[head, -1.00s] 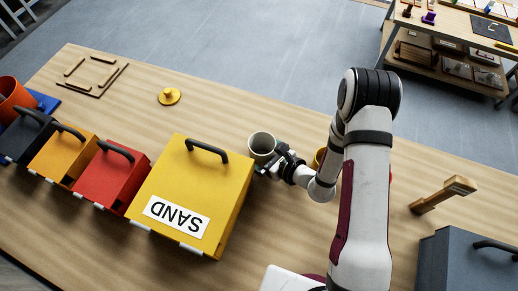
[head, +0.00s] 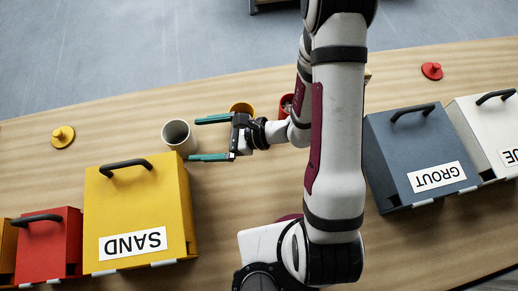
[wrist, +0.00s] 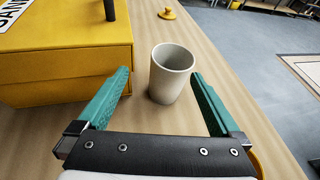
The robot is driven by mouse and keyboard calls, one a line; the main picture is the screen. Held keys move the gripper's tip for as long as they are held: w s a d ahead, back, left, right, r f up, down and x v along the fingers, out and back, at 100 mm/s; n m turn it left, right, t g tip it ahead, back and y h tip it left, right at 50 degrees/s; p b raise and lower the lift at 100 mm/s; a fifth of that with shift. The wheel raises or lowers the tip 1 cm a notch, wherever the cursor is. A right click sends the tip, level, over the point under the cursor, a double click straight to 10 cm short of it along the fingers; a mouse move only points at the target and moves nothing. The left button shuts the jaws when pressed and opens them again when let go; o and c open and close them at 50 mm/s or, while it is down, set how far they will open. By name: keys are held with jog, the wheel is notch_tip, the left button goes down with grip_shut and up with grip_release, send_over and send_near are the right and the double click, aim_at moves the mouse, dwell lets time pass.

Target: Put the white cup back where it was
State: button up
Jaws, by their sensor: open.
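The white cup (head: 179,137) stands upright on the wooden table, just behind the yellow SAND box. It also shows in the wrist view (wrist: 171,73), and it looks empty. My gripper (head: 205,139) is open, its two green fingers pointing left toward the cup. In the wrist view the cup stands ahead, between the lines of the two fingertips (wrist: 162,77), with a gap on both sides. The fingers do not grip it.
The yellow SAND box (head: 139,212) stands close to the near finger. A yellow cup (head: 242,107) and a red cup (head: 287,102) are by my arm. A yellow lid (head: 63,136) lies left, a red lid (head: 432,71) right. The grey GROUT box (head: 420,155) stands right.

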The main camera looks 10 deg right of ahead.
jog(key=s+a+r+n+g, duration=0.1)
jog(key=s+r+n+g, duration=0.6)
jog(key=r, duration=0.3)
jog(key=s+d+r+n+t+h, duration=0.2)
jog(key=s+d+r+n+h, duration=0.1)
jog(key=s+d+n+h, duration=0.5)
jog(key=d+h, duration=0.3)
jog(key=d, duration=0.3)
jog(key=shift+s+t, duration=0.15)
jog(key=shift+t, duration=0.25)
jog(key=shift+r, duration=0.1)
